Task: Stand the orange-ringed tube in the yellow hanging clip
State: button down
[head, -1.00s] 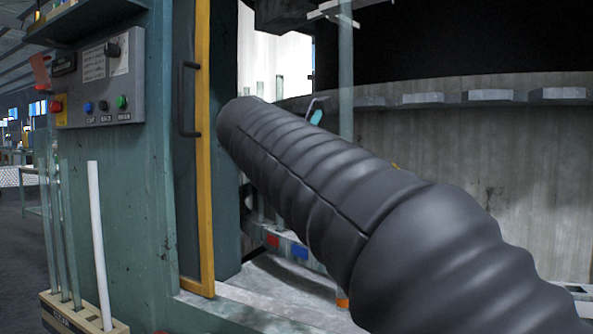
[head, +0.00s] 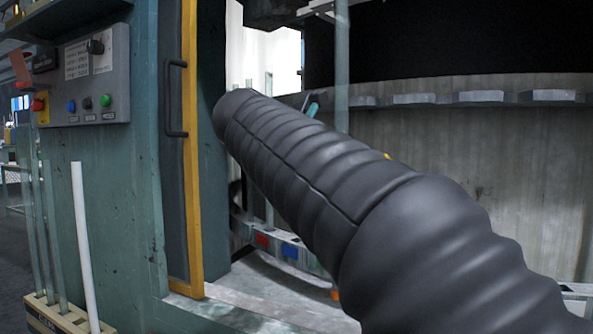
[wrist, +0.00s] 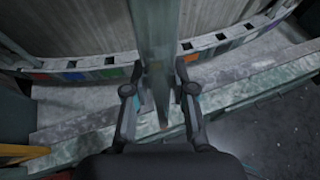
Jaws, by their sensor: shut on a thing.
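A long clear tube (wrist: 152,45) stands between the fingers of my gripper (wrist: 158,90) in the wrist view, and the gripper is shut on it. The tube's lower end shows just below the fingers. In the head view the upper tube (head: 342,60) rises upright behind my arm, which hides its middle and my gripper. A small orange band (head: 335,294) shows under the arm, in line with the tube. A small yellow piece (head: 388,156) peeks over the arm; I cannot tell if it is the clip.
A curved rail (wrist: 90,74) with coloured squares runs along the grey wall behind the tube, above a pale ledge (wrist: 80,108). A yellow-edged door (head: 190,150) and control panel (head: 85,80) stand at left. A rack (head: 60,315) holds several tubes and a white rod.

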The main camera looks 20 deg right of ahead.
jog(key=shift+w+d+p, duration=1.05)
jog(key=shift+w+d, duration=2.25)
jog(key=shift+d, duration=1.9)
jog(key=shift+w+d+p, duration=1.05)
jog(key=shift+w+d, duration=2.2)
jog(key=shift+d, duration=1.9)
notch_tip(320, 180, down, 7)
jog(key=b, duration=0.3)
jog(key=shift+r, duration=0.15)
jog(key=c, duration=0.9)
grip_release()
